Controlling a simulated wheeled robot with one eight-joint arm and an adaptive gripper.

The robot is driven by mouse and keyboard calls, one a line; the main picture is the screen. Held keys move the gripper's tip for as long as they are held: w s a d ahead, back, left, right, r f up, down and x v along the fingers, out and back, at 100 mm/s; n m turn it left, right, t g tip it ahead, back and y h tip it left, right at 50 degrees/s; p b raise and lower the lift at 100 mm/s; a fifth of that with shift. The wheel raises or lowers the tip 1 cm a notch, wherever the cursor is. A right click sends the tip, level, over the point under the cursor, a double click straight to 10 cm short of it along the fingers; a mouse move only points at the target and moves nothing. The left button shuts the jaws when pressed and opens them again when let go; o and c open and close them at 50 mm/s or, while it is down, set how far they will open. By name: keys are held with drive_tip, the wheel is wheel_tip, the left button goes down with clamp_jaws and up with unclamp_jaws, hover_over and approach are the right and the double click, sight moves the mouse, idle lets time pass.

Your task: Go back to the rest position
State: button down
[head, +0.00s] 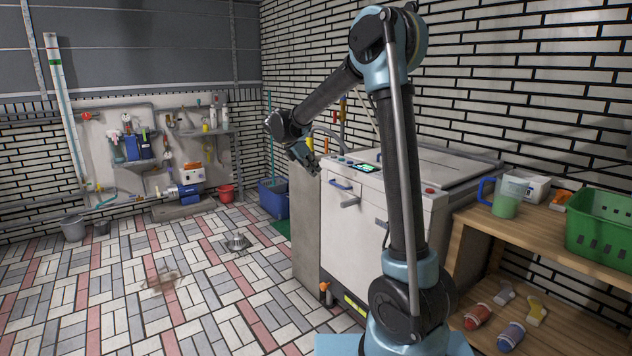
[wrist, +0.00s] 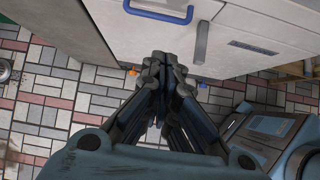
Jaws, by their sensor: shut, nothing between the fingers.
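My gripper (head: 305,158) is at the end of my raised arm, in front of the upper left part of a white washing machine-like cabinet (head: 350,228). In the wrist view my gripper (wrist: 163,62) points toward the lower front of the cabinet (wrist: 240,40), with its fingers together and nothing between them. The blue handle (wrist: 158,12) and the grey handle (wrist: 202,42) on the cabinet front stand apart from the fingers. No wire hangers can be made out.
A wooden shelf (head: 470,215) at right holds a measuring jug (head: 508,198), a green basket (head: 604,230) and several small items. A blue bin (head: 273,198) stands behind the cabinet's left side. A floor drain (head: 237,242) lies on the open tiled floor at left.

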drive_tip(key=s+d+m+g+y, duration=0.25)
drive_tip(key=s+d+m, duration=0.95)
drive_tip(key=s+d, duration=0.8)
drive_tip(key=s+f+m+y, duration=0.1)
drive_tip(key=s+f+m, duration=0.3)
drive_tip(key=s, duration=0.3)
drive_tip(key=s+f+m+y, duration=0.1)
drive_tip(key=s+f+m, duration=0.3)
drive_tip(key=s, duration=0.4)
drive_tip(key=s+d+f+m+y, duration=0.1)
drive_tip(key=s+f+m, duration=0.3)
drive_tip(key=s, duration=0.4)
drive_tip(key=shift+s+f+m+y, duration=0.15)
drive_tip(key=shift+f+m+y, duration=0.2)
drive_tip(key=shift+f, duration=0.35)
drive_tip(key=shift+w+f, duration=0.2)
drive_tip(key=shift+w, duration=0.25)
